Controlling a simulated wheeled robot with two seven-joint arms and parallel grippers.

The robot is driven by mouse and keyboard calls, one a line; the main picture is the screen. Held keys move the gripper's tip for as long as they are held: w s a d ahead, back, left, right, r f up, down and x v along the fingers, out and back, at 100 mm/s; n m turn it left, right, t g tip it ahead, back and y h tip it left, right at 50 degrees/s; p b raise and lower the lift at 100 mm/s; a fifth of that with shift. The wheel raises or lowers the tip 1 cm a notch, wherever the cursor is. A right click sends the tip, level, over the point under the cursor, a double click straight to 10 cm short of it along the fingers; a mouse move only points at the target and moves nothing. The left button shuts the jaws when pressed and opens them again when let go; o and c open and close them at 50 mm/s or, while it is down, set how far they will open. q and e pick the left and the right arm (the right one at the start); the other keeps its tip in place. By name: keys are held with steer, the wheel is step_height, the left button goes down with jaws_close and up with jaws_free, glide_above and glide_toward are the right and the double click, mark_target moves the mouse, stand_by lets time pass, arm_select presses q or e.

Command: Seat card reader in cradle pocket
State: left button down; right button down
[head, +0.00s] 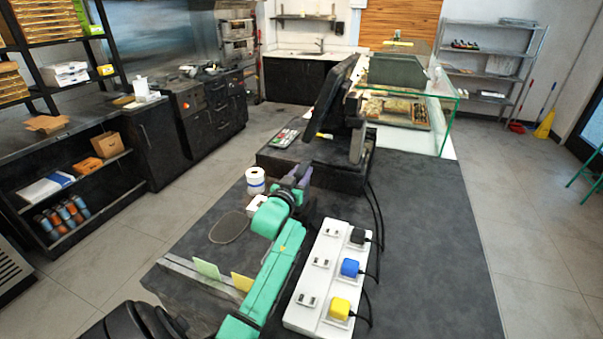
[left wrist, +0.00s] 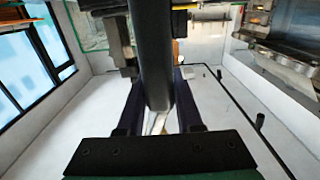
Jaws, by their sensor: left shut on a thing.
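My left gripper (head: 297,178) is over the dark counter, at the far end of my green arm. In the left wrist view its two dark fingers (left wrist: 158,95) are shut on a long dark slab (left wrist: 152,50), which looks like the card reader seen edge-on. The slab stretches away from the fingers. In the head view I cannot clearly separate it from the dark things behind the gripper. A small keypad-like item (head: 285,137) lies on the black box (head: 268,158) beyond the gripper. I cannot pick out the cradle pocket for certain. My right gripper is not in view.
A dark tilted screen (head: 330,95) stands on the counter behind the gripper. A white strip (head: 316,282) with blue and yellow plugs (head: 350,268) lies right of my arm, with cables beside it. A white roll (head: 255,176) and a dark oval pad (head: 230,228) are left. The counter's right side is clear.

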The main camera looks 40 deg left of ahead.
arm_select(q)
steer(key=shift+f+b, duration=1.15)
steer(key=shift+f, duration=0.75)
steer(key=shift+c, duration=2.4)
jaws_free()
steer(key=shift+s+d+f, duration=0.1)
steer(key=shift+s+d, duration=0.1)
steer(key=shift+s, duration=0.3)
steer(key=b+v, duration=0.3)
steer(key=v, duration=1)
steer(key=shift+s+d+b, duration=0.15)
steer(key=shift+s+b, duration=0.1)
steer(key=shift+b, duration=0.05)
